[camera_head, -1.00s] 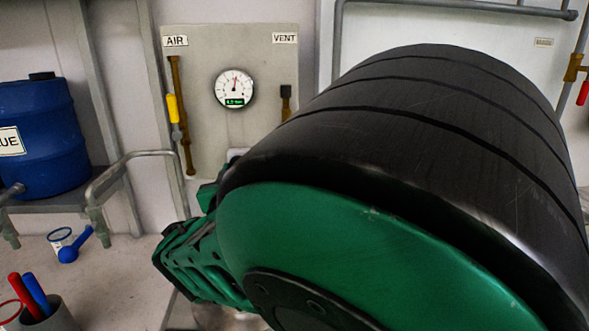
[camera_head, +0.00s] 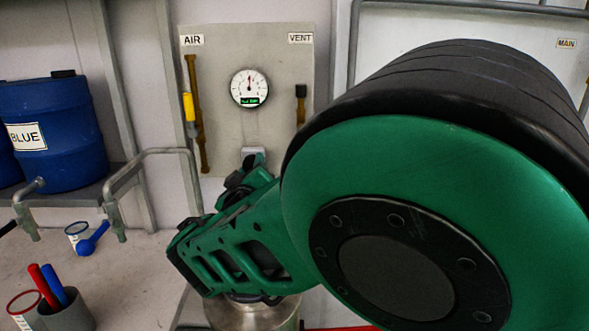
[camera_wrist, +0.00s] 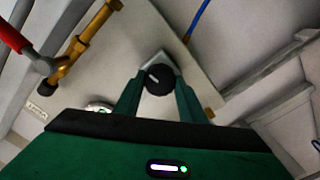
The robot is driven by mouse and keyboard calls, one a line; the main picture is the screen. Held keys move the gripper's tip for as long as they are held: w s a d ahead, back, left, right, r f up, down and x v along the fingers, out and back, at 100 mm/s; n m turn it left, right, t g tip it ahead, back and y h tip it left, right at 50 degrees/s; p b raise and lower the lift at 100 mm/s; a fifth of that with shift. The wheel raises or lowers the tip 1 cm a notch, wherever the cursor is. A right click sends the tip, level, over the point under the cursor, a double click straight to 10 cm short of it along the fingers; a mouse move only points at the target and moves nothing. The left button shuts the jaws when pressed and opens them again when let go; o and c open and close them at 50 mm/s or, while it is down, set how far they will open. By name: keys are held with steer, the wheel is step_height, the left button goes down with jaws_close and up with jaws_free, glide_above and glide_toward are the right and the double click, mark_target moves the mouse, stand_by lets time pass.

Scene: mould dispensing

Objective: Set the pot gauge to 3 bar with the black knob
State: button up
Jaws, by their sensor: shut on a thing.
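The round white pot gauge (camera_head: 249,88) is on the grey panel (camera_head: 222,60), between the AIR and VENT labels. Its needle points about straight up, and its small green readout is too small to read. The black knob (camera_wrist: 159,81) with a white mark sits on a light mount in the wrist view. My gripper (camera_wrist: 160,84) is shut on the knob, one green finger on each side. In the head view my green gripper (camera_head: 248,170) reaches the mount below the gauge, and the knob is hidden there. A metal pot (camera_head: 255,314) shows partly below my arm.
A yellow-handled AIR valve (camera_head: 190,106) is left of the gauge, and a brass VENT valve (camera_head: 300,104) is right of it. A blue drum (camera_head: 62,150) stands at the left. A cup (camera_head: 68,315) with red and blue sticks is at the lower left.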

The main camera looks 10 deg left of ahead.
steer(key=shift+n, duration=0.6)
steer(key=shift+f, duration=0.1)
steer(key=o, duration=1)
steer(key=shift+o, duration=0.2)
steer(key=shift+s, duration=0.1)
steer(key=v, duration=1)
steer(key=shift+s, duration=0.2)
steer(key=shift+d, duration=0.15)
